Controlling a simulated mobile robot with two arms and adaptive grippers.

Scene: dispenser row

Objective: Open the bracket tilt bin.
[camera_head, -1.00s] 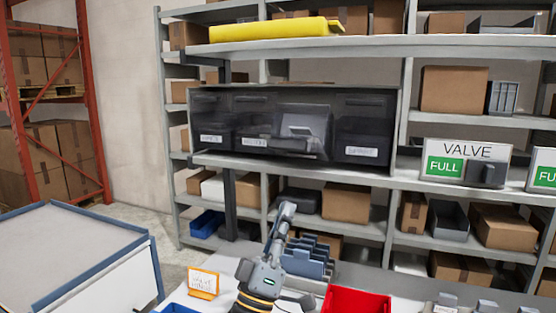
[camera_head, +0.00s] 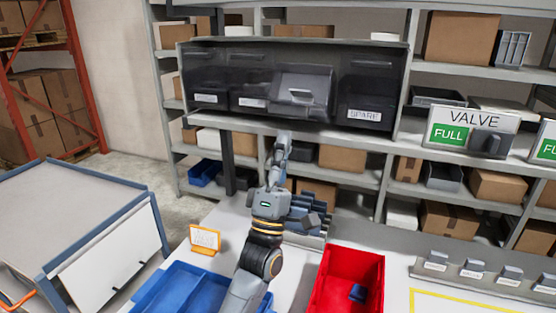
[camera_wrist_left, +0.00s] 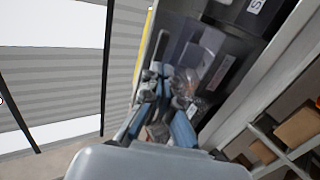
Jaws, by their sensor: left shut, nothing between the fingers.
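A dark cabinet (camera_head: 225,56) of tilt bins stands on the shelf in the head view. One bin (camera_head: 303,86), right of the middle, leans out in front of the others; its label does not show. The far right bin (camera_head: 368,83) reads SPARE; the two left labels are too small to read surely, so I cannot confirm which is bracket. My left gripper (camera_head: 283,138) is shut and empty, below the leaning bin at the shelf's front edge. In the left wrist view its fingers (camera_wrist_left: 163,78) point toward the cabinet front. My right gripper is not in view.
A blue tray (camera_head: 160,290), an orange-framed card (camera_head: 205,238) and a red bin (camera_head: 375,262) are on the table below. A VALVE sign (camera_head: 472,122) stands right of the cabinet. A grey-topped cart (camera_head: 65,210) is at the left.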

